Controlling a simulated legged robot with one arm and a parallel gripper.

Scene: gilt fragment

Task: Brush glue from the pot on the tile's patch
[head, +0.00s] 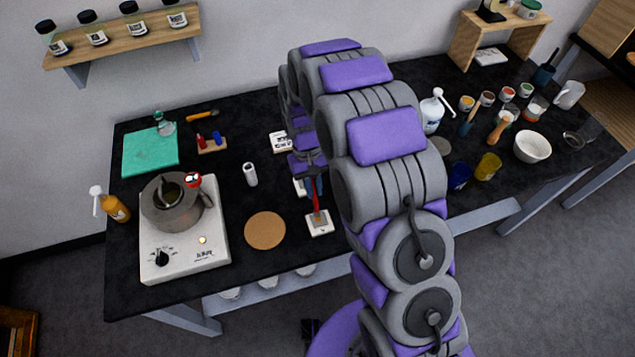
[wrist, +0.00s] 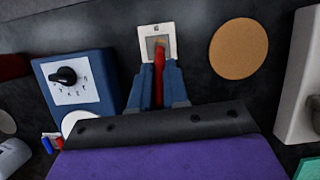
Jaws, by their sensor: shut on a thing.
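My gripper (wrist: 158,82) points down at the table and is shut on a red-handled brush (wrist: 159,66). The brush also shows in the head view (head: 316,203). A white tile (wrist: 146,30) with a greyish square patch (wrist: 152,42) lies below it; the tile shows in the head view too (head: 319,228). The brush tip is over the patch, with a brownish tint there; I cannot tell whether it touches. The grey pot (head: 165,218) stands on a white hot plate (head: 190,262) at the left, with a darker inner vessel.
A round cork mat (head: 265,230) lies between hot plate and tile. A blue box with a black dial (wrist: 90,98) is beside the tile. Several jars and a white bowl (head: 532,147) stand right.

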